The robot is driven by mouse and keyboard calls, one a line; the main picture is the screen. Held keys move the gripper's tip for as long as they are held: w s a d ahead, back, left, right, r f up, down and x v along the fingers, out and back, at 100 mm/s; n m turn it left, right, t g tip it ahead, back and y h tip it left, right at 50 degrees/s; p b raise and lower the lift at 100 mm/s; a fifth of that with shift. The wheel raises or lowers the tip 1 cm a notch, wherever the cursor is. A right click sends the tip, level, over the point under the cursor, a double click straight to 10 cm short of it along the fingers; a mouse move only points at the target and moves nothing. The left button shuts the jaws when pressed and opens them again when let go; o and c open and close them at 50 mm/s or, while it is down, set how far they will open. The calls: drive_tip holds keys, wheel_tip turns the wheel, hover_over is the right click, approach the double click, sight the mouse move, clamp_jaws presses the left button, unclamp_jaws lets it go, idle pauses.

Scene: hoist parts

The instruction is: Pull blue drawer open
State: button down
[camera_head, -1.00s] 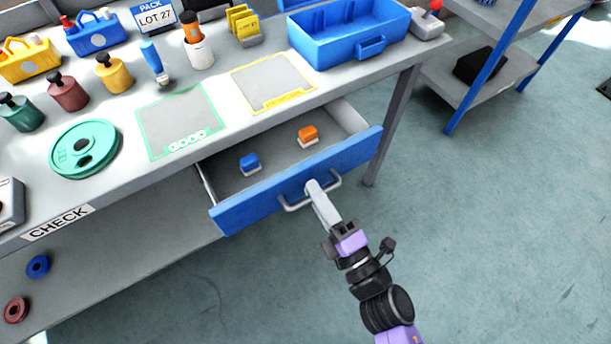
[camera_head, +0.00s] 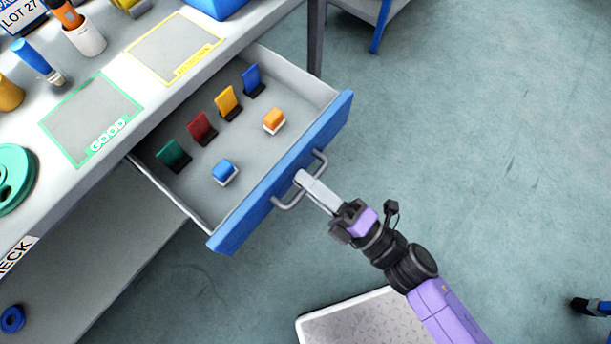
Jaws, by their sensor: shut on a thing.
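The blue drawer (camera_head: 238,234) stands well out from under the grey bench, with its inside open to view. Its grey bar handle (camera_head: 284,204) is on the blue front. My gripper (camera_head: 303,180) is shut on the handle near its middle, reaching in from the lower right. Inside the drawer are a green tag (camera_head: 173,154), a red tag (camera_head: 202,127), a yellow tag (camera_head: 228,102) and a blue tag (camera_head: 252,80) standing in a row. An orange block (camera_head: 274,121) and a blue block (camera_head: 224,171) with white bases sit nearer the front.
The grey bench top (camera_head: 115,75) holds a green-framed mat (camera_head: 90,117), a yellow-framed mat (camera_head: 175,48), a green disc (camera_head: 12,178) and a white cup (camera_head: 85,38). A bench leg (camera_head: 316,40) stands behind the drawer's right side.

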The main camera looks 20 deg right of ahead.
drive_tip(key=shift+f, duration=0.1)
drive_tip(key=c, duration=1.7)
unclamp_jaws()
drive_tip(key=v, duration=0.7)
drive_tip(key=shift+s+d, duration=0.25)
drive_tip(key=shift+s, duration=0.1)
drive_tip(key=shift+f, duration=0.1)
